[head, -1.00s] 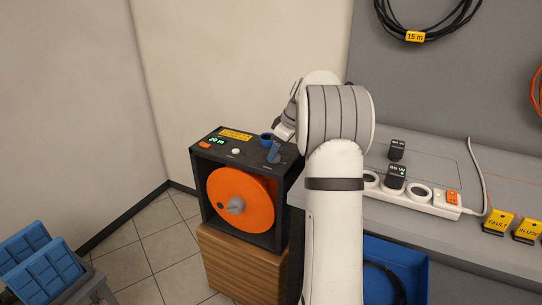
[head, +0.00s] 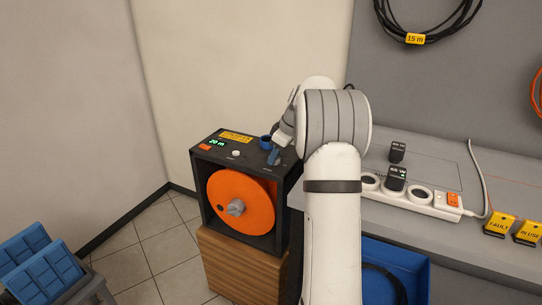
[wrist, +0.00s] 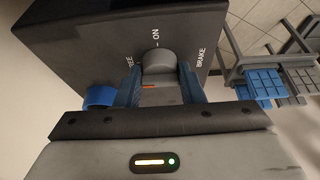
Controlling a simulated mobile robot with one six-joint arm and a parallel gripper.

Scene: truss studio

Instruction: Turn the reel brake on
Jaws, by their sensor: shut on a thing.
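The reel box (head: 245,157) is dark and stands on a wooden block, with an orange reel (head: 256,200) in its open front. My gripper (head: 275,156) is at the right of its top, partly covered by my arm. In the wrist view, my gripper's blue fingers (wrist: 160,88) are shut on a grey knob (wrist: 159,62), one on each side. White lettering beside the knob reads ON and BRAKE, with a partly hidden word at left. A short orange mark shows between the fingers; the knob's exact angle is unclear.
A blue round part (head: 265,142) sits on the box top near my gripper. A grey bench (head: 440,240) with a white power strip (head: 437,207) is at right. Blue slatted panels (head: 40,255) stand at lower left. Tiled floor between is clear.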

